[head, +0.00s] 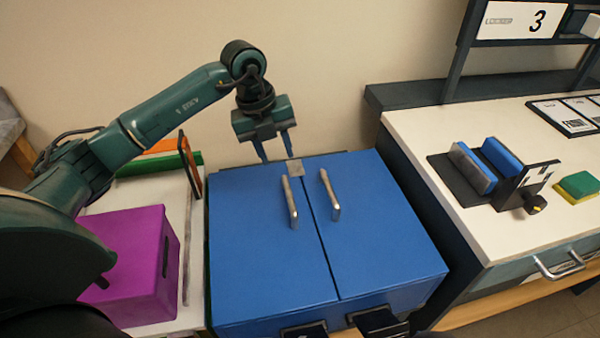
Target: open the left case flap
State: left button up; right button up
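The blue case stands in the middle of the head view. Its left flap (255,250) and right flap (385,235) lie flat and shut, meeting at a thin dark seam. The left flap carries an upright silver handle (289,203) near the seam, and the right flap has a matching handle (330,195). A small grey piece (295,168) sits at the far end of the seam. My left gripper (276,158) points down over the case's far edge, behind the left handle. Its fingers are apart with nothing seen between them. My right gripper is not in view.
A purple box (125,260) stands left of the case, beside my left arm. A white-topped counter (440,130) at the right holds a black fixture with blue and grey blocks (485,165) and a green-yellow block (578,186). A wall is close behind.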

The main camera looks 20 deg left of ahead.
aim_at(289, 194)
pick_arm(q)
jog(key=x, duration=1.3)
jog(key=shift+s+a, duration=0.1)
jog(key=shift+a, duration=0.25)
jog(key=shift+c, duration=0.5)
grip_shut()
